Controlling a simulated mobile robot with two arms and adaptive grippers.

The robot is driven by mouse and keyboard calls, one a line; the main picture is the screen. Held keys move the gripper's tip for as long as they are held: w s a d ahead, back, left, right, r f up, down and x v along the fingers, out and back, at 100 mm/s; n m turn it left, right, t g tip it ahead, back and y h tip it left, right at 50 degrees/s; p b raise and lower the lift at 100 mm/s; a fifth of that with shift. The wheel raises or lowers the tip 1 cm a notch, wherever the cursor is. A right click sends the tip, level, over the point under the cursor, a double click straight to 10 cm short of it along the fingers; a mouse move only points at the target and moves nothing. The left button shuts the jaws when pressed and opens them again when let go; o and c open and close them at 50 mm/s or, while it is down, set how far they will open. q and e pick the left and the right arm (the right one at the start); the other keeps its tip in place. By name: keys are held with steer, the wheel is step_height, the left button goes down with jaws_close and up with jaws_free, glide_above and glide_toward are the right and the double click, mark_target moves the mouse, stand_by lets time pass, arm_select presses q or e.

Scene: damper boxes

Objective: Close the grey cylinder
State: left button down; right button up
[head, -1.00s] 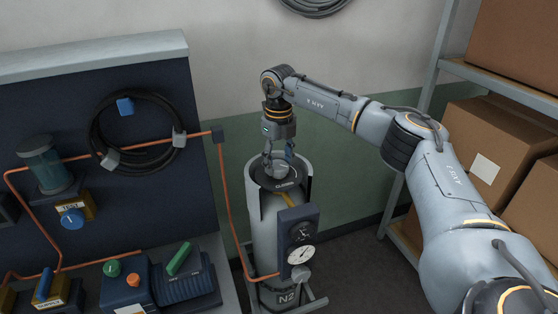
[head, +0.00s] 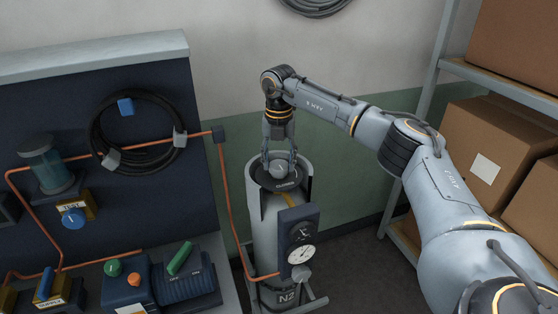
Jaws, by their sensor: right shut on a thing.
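The grey cylinder (head: 268,230), marked N2, stands upright on a low stand, with a dark gauge panel (head: 298,233) on its front right. A round grey knob (head: 278,168) sits on the dark disc (head: 284,184) at its top, inside the raised collar. My right gripper (head: 279,161) points straight down over the cylinder and is shut on the knob, its fingers on either side. My left gripper is out of view.
A dark blue panel with copper pipes, a black hose coil (head: 132,131) and valves stands at the left. A copper pipe (head: 229,200) runs from it to the cylinder. A shelf with cardboard boxes (head: 490,155) is at the right.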

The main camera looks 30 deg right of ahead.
mark_target(279, 164)
steer(key=shift+m, duration=0.3)
steer(key=o, duration=1.2)
steer(key=shift+r, duration=0.1)
step_height(279, 164, up, 12)
steer(key=shift+f, duration=0.1)
